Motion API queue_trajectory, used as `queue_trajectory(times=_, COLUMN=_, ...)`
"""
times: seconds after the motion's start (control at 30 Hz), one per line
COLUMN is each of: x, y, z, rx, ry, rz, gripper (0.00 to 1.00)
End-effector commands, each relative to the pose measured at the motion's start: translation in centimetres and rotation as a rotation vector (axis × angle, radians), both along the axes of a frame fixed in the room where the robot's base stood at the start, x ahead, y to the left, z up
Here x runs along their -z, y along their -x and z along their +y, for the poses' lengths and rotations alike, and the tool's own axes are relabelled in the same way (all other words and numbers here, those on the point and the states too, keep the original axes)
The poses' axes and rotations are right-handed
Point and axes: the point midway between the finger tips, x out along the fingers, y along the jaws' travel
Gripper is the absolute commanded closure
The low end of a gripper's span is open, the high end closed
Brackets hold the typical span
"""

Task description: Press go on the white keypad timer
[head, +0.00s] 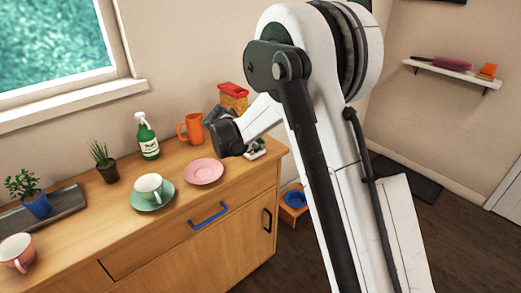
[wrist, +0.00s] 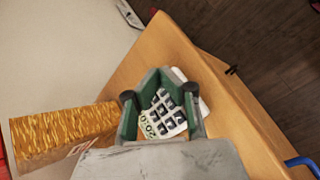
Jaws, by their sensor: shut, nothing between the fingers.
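The white keypad timer (wrist: 163,117) lies on the wooden counter near its end. Its dark keys and pale green display show in the wrist view, framed by the green fingers of my gripper (wrist: 158,76). The gripper is shut and empty, and its fingers are over the timer in this view. Parts of the timer are hidden behind the fingers and the grey gripper body. I cannot tell whether the fingertips touch it or which key is go. In the head view my arm covers most of this area.
A red and yellow box (head: 233,97) and an orange mug (head: 190,128) stand near the wall. A pink saucer (head: 203,172), a cup on a green saucer (head: 152,203) and a green spray bottle (head: 147,138) are to the left. The counter edge (wrist: 225,70) lies beside the timer.

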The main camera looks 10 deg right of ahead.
Motion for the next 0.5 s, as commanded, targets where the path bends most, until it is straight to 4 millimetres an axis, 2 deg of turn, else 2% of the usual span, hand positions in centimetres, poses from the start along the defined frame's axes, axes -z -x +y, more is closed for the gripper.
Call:
queue_trajectory(times=0.3, x=0.1, y=0.0, z=0.01, rx=0.0, ry=0.0, rz=0.0, gripper=1.0)
queue_trajectory(times=0.5, x=-0.57, y=0.0, z=0.0, rx=0.0, ry=0.0, rz=0.0, gripper=1.0)
